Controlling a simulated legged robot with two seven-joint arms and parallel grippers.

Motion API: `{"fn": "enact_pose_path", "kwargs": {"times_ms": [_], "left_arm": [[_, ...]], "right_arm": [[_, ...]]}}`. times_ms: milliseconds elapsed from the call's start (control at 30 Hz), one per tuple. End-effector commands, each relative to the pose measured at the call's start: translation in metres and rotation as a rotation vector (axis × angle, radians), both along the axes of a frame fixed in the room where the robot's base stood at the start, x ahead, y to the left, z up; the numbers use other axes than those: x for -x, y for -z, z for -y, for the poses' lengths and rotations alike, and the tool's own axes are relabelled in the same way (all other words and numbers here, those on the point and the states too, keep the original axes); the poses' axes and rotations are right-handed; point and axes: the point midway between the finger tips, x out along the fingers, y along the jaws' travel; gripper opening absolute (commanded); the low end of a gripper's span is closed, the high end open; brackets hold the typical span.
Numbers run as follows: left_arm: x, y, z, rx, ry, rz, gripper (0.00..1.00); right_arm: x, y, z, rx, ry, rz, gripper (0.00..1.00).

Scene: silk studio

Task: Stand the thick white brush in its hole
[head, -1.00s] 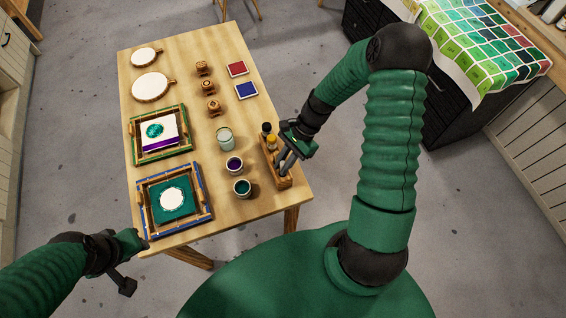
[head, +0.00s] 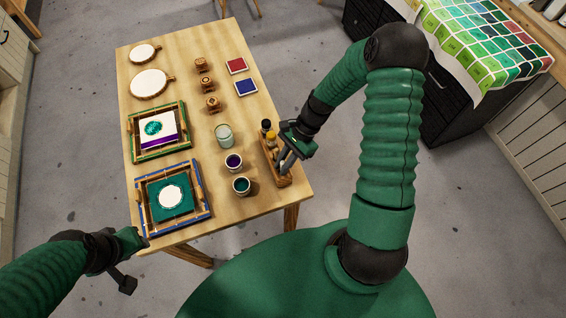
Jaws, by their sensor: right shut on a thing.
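The wooden brush rack (head: 284,182) stands near the table's right edge. A dark-topped brush (head: 266,126) and a yellow-topped brush (head: 271,135) stand at its far end. My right gripper (head: 285,165) points down over the near part of the rack and is shut on what seems to be the thick white brush. That brush is almost wholly hidden by the fingers, so I cannot tell whether it sits in a hole. My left gripper (head: 138,262) hangs off the table's near left corner, apart from everything; its jaws are not clear.
Left of the rack stand a pale jar (head: 224,135), a purple pot (head: 234,162) and a teal pot (head: 241,185). Two framed screens (head: 206,193) lie at the left. Wooden stamps (head: 213,104) and ink pads (head: 246,87) lie farther back.

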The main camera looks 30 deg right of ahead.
Motion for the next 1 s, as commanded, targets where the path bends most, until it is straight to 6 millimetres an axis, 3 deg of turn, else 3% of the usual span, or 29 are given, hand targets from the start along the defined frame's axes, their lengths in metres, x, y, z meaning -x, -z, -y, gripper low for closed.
{"fn": "enact_pose_path", "kwargs": {"times_ms": [367,400,567,867,1000], "left_arm": [[0.000,0.001,0.000,0.000,0.000,0.000,0.36],[0.000,0.001,0.000,0.000,0.000,0.000,0.36],[0.000,0.001,0.000,0.000,0.000,0.000,0.36],[0.000,0.001,0.000,0.000,0.000,0.000,0.36],[0.000,0.002,0.000,0.000,0.000,0.000,0.36]], "right_arm": [[0.000,0.005,0.000,0.000,0.000,0.000,0.00],[0.000,0.004,0.000,0.001,0.000,0.000,0.20],[0.000,0.004,0.000,0.000,0.000,0.000,0.40],[0.000,0.004,0.001,0.001,0.000,0.000,0.40],[-0.002,-0.009,0.010,0.003,0.001,0.003,0.40]]}}
